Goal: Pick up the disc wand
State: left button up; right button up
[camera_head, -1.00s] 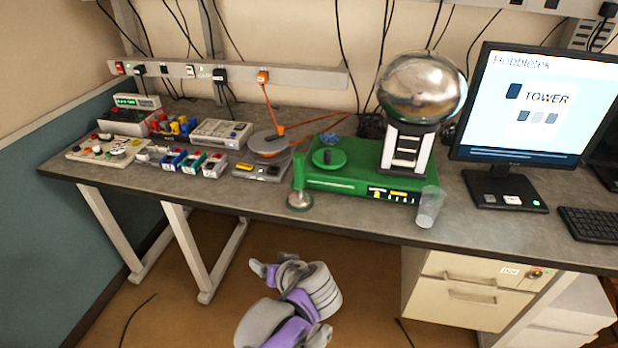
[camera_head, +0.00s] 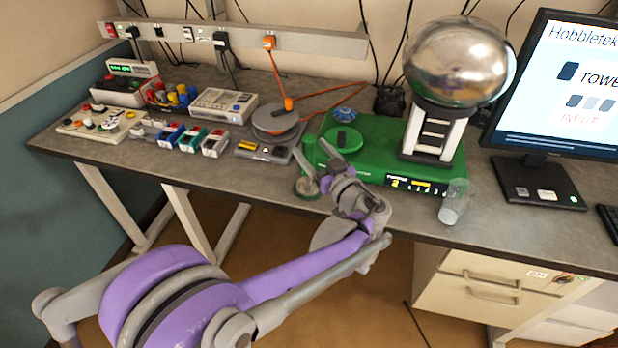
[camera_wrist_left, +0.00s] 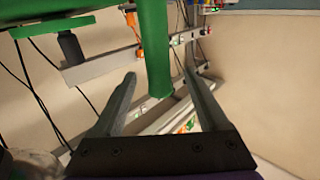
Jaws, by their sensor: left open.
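The disc wand is an upright green handle (camera_head: 310,152) with a round metal disc (camera_head: 306,188) at its foot, near the front edge of the bench. My left gripper (camera_head: 310,148) is open at the wand, and its fingers partly cover the handle in the head view. In the left wrist view the green handle (camera_wrist_left: 154,45) shows between the two spread fingers (camera_wrist_left: 160,76), with a visible gap on each side. The wand's disc is not visible there. My right gripper is not in view.
Right of the wand is a green machine (camera_head: 375,140) carrying a large silver sphere (camera_head: 458,60). A clear cup (camera_head: 454,203) stands at the bench's front edge. A yellow-marked meter (camera_head: 263,151) and an orange-cabled disc (camera_head: 277,122) are to the left.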

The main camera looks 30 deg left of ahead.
aim_at(304, 139)
pick_arm(q)
jog(key=x, duration=0.4)
jog(key=shift+w+a+r, duration=0.1)
jog(key=shift+a+r, duration=0.05)
jog(key=shift+r, duration=0.1)
jog(key=shift+w+a, duration=0.35)
jog(key=shift+a, duration=0.1)
grip_shut()
dwell(0.8)
